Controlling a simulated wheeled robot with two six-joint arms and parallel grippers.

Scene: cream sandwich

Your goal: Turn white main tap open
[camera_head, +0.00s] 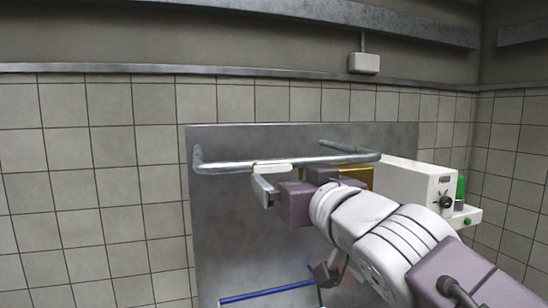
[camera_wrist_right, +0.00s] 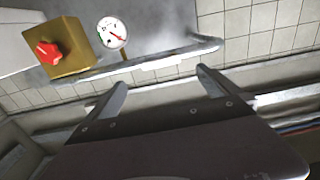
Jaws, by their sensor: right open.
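A white lever-like piece, which I take to be the white main tap (camera_head: 272,167), lies along the front of a horizontal metal pipe (camera_head: 225,167) in the head view. In the right wrist view the white piece (camera_wrist_right: 162,63) shows on the pipe, ahead of the fingers. My right gripper (camera_head: 262,187) is just below the white piece in the head view. Its two fingers (camera_wrist_right: 162,77) are apart with nothing between them, pointing towards the pipe. I cannot tell whether a finger touches the tap. My left gripper is not in view.
A brass box (camera_wrist_right: 72,50) with a red knob (camera_wrist_right: 48,52) and a round gauge (camera_wrist_right: 112,33) are near the pipe. A white machine (camera_head: 410,185) with a green part stands at right. A blue bar (camera_head: 265,292) runs low on the metal panel (camera_head: 222,240). Tiled wall lies left.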

